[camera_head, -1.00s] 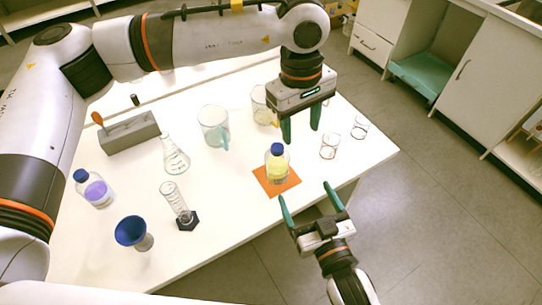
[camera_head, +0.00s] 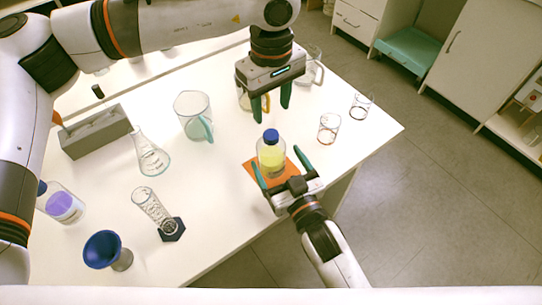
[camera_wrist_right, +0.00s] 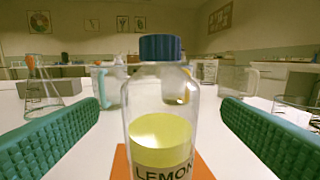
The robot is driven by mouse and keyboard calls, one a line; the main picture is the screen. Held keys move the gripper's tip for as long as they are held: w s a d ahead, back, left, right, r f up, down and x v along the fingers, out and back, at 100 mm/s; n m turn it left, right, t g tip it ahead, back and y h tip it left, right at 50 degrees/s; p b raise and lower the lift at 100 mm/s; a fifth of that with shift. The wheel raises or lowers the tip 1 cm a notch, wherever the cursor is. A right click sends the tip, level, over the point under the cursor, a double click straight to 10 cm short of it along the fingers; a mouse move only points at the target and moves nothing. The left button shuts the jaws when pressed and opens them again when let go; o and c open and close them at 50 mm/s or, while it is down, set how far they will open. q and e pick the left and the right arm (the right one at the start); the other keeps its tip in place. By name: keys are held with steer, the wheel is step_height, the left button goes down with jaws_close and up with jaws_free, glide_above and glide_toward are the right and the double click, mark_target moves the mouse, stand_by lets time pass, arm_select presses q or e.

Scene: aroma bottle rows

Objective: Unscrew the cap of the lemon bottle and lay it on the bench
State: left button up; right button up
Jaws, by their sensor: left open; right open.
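The lemon bottle (camera_head: 271,157) stands upright on an orange mat (camera_head: 253,173), with yellow liquid inside and its blue cap (camera_head: 270,136) on. In the right wrist view the bottle (camera_wrist_right: 162,110) carries the label "LEMON", and its blue cap (camera_wrist_right: 160,47) sits on the neck. My right gripper (camera_head: 278,164) is open, with one finger on each side of the bottle; in its wrist view both fingers are apart from the glass. My left gripper (camera_head: 271,108) is open and empty, above and behind the cap, pointing down.
A beaker with a teal handle (camera_head: 193,117), a flask (camera_head: 151,156), a cylinder (camera_head: 152,207), a blue funnel (camera_head: 103,249) and a purple-liquid bottle (camera_head: 62,205) stand to the left. Two small glasses (camera_head: 328,128) (camera_head: 361,106) stand to the right. The bench front edge is near the bottle.

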mark_target(271, 134)
arm_select(q)
steer(key=shift+w, duration=0.1)
arm_select(e)
steer(key=shift+x, duration=3.2)
steer(key=c, duration=1.8)
arm_select(q)
steer(key=shift+m, duration=0.3)
arm_select(e)
jaws_close()
arm_select(q)
steer(key=m, duration=0.4)
steer(key=shift+m, duration=0.3)
steer(key=m, duration=0.7)
steer(key=shift+m, duration=0.4)
steer(key=shift+f+m, duration=0.3)
steer(key=shift+f, duration=3.75)
